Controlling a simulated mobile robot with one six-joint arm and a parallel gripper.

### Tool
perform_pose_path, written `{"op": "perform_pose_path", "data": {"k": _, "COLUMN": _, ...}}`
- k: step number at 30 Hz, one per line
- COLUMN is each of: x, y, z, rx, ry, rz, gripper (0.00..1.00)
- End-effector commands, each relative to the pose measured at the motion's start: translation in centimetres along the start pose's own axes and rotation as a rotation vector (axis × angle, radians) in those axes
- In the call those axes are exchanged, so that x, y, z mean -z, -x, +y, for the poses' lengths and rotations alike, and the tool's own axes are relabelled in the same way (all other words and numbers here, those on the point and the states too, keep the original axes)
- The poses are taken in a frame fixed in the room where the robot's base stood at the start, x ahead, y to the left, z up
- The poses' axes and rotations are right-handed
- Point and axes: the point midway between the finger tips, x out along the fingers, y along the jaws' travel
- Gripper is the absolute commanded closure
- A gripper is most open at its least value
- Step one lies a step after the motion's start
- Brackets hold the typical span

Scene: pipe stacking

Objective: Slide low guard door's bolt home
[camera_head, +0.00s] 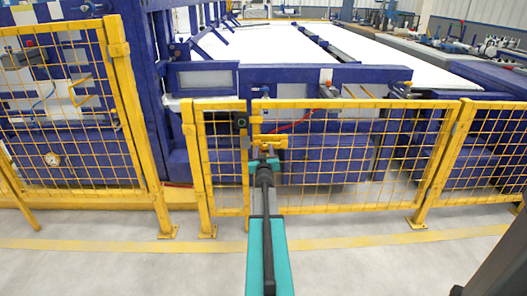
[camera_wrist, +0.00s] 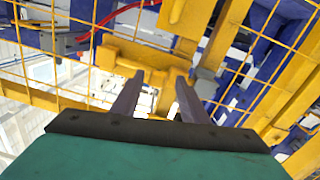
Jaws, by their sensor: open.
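A yellow bolt (camera_head: 269,141) sits at the seam between the two, near mid-height. The bolt also shows in the wrist view (camera_wrist: 132,60), beyond my fingers. My gripper (camera_head: 267,152) is in front of the bolt, at the end of my teal arm. In the wrist view my gripper (camera_wrist: 156,84) has its two dark fingers spread apart with nothing held between them. I cannot tell whether a fingertip touches the bolt.
Blue machinery (camera_head: 320,80) is behind the mesh. A red cable (camera_wrist: 105,20) runs behind the mesh. The grey floor in front is clear.

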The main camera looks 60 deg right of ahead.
Motion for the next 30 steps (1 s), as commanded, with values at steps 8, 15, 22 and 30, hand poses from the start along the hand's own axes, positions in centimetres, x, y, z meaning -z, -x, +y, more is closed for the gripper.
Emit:
{"op": "perform_pose_path", "data": {"k": 8, "x": 0.0, "y": 0.6, "z": 0.0, "rx": 0.0, "ry": 0.0, "rz": 0.0, "gripper": 0.6}}
{"op": "perform_pose_path", "data": {"k": 15, "x": 0.0, "y": 2.4, "z": 0.0, "rx": 0.0, "ry": 0.0, "rz": 0.0, "gripper": 0.6}}
{"op": "perform_pose_path", "data": {"k": 22, "x": 0.0, "y": 4.6, "z": -0.1, "rx": 0.001, "ry": 0.0, "rz": -0.001, "gripper": 0.6}}
{"op": "perform_pose_path", "data": {"k": 30, "x": 0.1, "y": 7.1, "z": -0.2, "rx": 0.002, "ry": 0.0, "rz": 0.0, "gripper": 0.6}}
